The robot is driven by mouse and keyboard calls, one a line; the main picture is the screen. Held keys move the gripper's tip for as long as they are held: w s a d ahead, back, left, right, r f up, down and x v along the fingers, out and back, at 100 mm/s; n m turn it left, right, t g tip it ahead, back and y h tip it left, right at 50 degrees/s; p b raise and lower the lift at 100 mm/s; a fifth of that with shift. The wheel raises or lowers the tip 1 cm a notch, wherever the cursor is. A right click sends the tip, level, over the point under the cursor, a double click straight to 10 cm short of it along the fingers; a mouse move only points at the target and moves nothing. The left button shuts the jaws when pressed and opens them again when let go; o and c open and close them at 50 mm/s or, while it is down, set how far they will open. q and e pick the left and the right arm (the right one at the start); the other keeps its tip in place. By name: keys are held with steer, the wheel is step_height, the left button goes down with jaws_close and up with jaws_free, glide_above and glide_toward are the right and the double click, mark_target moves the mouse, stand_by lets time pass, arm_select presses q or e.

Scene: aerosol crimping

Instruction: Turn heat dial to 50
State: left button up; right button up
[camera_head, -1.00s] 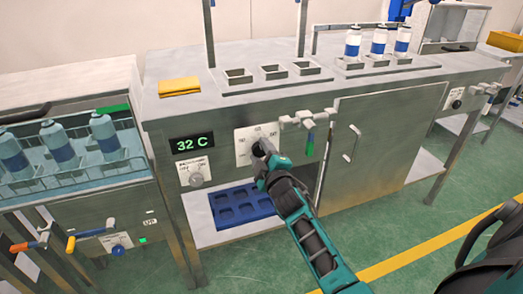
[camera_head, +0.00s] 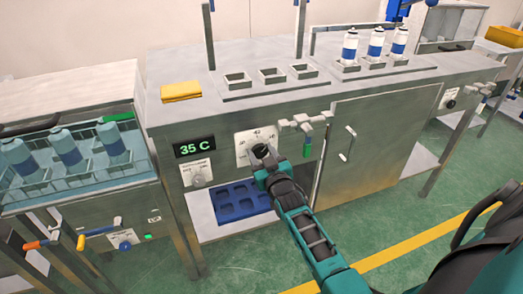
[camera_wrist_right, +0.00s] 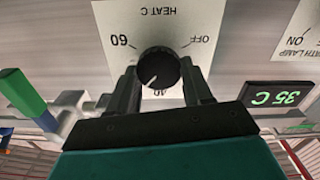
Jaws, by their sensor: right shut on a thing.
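The heat dial is a round black knob (camera_wrist_right: 158,68) on a white plate (camera_wrist_right: 205,18) marked HEAT C, with OFF, 60 and a partly covered 40 visible in the right wrist view. The green display (camera_head: 194,147) reads 35 C. My left gripper is not in view.
A bath lamp switch (camera_head: 198,172) is below the display. A valve with a green handle (camera_head: 308,135) is right of the dial plate. A blue tray (camera_head: 235,200) lies on the shelf below. A bath with several cans (camera_head: 65,148) stands at left.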

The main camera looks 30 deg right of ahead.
steer(key=shift+m+p, duration=0.5)
steer(key=shift+m, duration=1.1)
steer(key=shift+d, duration=0.1)
steer(key=o, duration=1)
steer(key=shift+o, duration=0.2)
steer(key=shift+s, duration=0.1)
steer(key=p+v, duration=0.3)
steer(key=v, duration=0.9)
steer(key=shift+s, duration=0.4)
